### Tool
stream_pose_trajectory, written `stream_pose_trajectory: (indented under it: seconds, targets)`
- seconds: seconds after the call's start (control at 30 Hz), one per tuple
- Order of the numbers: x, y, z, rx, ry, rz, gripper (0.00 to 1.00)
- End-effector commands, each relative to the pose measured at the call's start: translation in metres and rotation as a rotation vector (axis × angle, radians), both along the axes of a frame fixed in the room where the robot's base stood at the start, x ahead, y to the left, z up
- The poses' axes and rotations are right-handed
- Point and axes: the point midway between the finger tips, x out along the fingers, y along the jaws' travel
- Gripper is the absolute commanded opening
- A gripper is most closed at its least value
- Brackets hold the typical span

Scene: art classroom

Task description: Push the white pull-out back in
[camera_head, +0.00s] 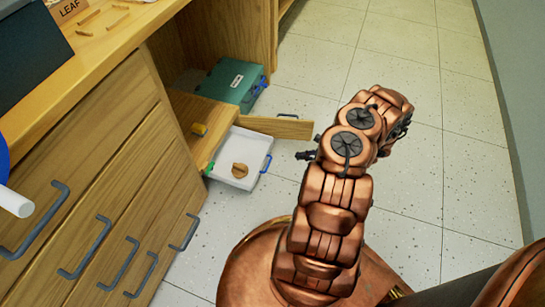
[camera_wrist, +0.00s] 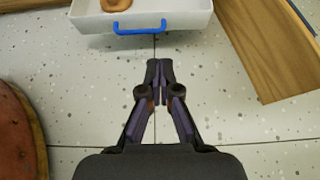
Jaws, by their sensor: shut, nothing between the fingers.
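The white pull-out (camera_head: 225,172) is a shallow white tray with a blue handle (camera_head: 267,163) on its front. It stands out from the wooden cabinet, low over the floor, with a round tan object (camera_head: 240,170) in it. In the wrist view the white pull-out (camera_wrist: 185,20) crosses the top, its blue handle (camera_wrist: 140,27) facing me. My gripper (camera_wrist: 159,72) is shut and empty. Its fingertips appear just short of the tray front, slightly right of the handle's middle, with a gap visible between. In the head view my arm mostly hides the gripper.
An open wooden drawer front (camera_head: 275,127) juts out beside the tray; its panel (camera_wrist: 265,50) is at right in the wrist view. A green case (camera_head: 232,83) lies behind it. Closed drawers (camera_head: 90,200) line the left. Tiled floor (camera_head: 420,130) is clear at right.

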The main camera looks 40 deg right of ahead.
Motion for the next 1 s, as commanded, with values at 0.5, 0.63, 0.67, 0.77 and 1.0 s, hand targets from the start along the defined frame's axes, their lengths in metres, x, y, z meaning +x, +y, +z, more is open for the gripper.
stream_pose_trajectory:
  seconds: [0.5,0.63,0.67,0.77,1.0]
  targets:
    - [0.054,0.035,-0.042,0.002,0.001,0.002,0.00]
    - [0.071,0.044,-0.053,0.003,0.001,0.001,0.00]
    - [0.075,0.047,-0.055,0.003,0.000,0.002,0.00]
    - [0.088,0.053,-0.052,0.001,-0.001,0.001,0.00]
    - [0.104,0.063,-0.051,0.001,0.000,0.000,0.00]
